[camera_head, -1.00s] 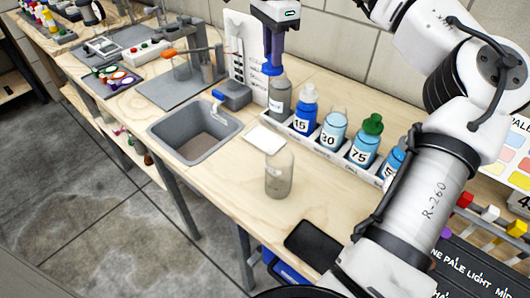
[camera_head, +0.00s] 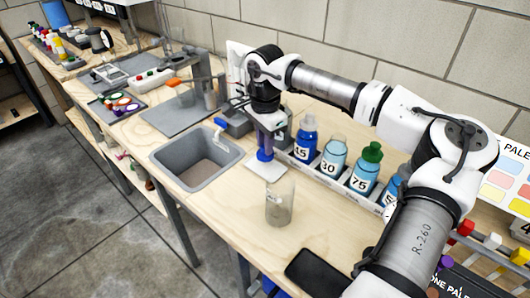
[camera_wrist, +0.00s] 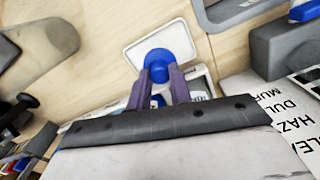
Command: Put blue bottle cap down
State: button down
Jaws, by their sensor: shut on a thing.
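The blue bottle cap (camera_wrist: 174,37) shows in the wrist view between the purple fingertips of my gripper (camera_wrist: 158,68), which is shut on it. The cap is over a small white pad (camera_wrist: 137,52) with rounded corners. In the head view my gripper (camera_head: 264,150) points down at this white pad (camera_head: 262,174), which lies on the wooden bench. The cap looks close to the pad, but I cannot tell if it touches. The grey bottle (camera_head: 286,126) stands in the rack, partly hidden behind my gripper.
Numbered blue bottles (camera_head: 333,157) stand in a rack along the wall side. A grey sink (camera_head: 160,154) lies left of the pad, and a clear glass (camera_head: 280,205) stands in front of it. A dark flat pad (camera_head: 316,270) lies near the front edge. Bench between them is bare.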

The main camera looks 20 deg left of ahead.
jog(key=shift+f, duration=2.1)
jog(key=shift+f, duration=0.2)
jog(key=c, duration=1.3)
grip_release()
jog(key=shift+r, duration=0.1)
notch_tip(320, 180, up, 12)
jog(key=shift+r, duration=0.1)
